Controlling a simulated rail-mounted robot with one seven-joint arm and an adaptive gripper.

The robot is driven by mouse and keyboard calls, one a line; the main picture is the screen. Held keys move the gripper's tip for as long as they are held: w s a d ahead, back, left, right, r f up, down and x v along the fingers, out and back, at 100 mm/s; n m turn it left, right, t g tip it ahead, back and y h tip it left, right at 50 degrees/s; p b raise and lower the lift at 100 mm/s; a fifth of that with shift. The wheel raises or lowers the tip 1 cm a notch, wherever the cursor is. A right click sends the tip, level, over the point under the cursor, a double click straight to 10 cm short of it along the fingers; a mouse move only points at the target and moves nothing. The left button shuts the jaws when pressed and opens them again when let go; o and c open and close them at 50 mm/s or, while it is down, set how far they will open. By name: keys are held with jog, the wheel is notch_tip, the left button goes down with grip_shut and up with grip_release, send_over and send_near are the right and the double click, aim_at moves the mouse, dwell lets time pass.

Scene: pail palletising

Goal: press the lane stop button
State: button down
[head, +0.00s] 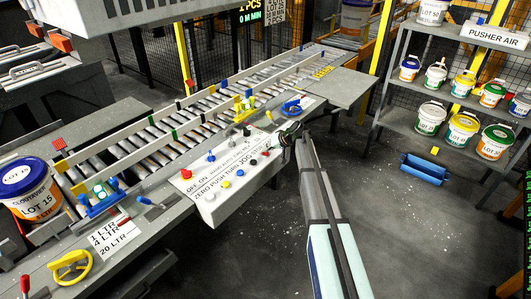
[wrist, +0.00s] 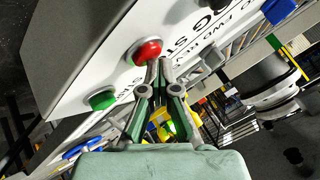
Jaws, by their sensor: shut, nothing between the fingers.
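A white control panel (head: 222,174) with printed words and several coloured buttons and knobs stands beside the roller lane. In the wrist view a red round button (wrist: 147,51) stands out from the panel, with lettering beside it that seems to include "STOP". My gripper (wrist: 157,68) is shut and empty, its fingertips at the lower right edge of the red button. I cannot tell whether they touch it. My gripper (head: 280,140) is at the panel's right end in the head view. A green button (wrist: 102,99) sits to the lower left of the red one.
The roller conveyor (head: 190,115) runs behind the panel. A large LOT 15 pail (head: 31,187) stands at its left end. A shelf (head: 398,107) with several pails is at the right, and a blue bin (head: 424,169) is by it. The floor at front right is clear.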

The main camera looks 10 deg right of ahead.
aim_at(267, 153)
jog(key=shift+r, duration=0.9)
jog(key=shift+r, duration=0.1)
jog(key=shift+r+p, duration=0.6)
jog(key=shift+r, duration=1.8)
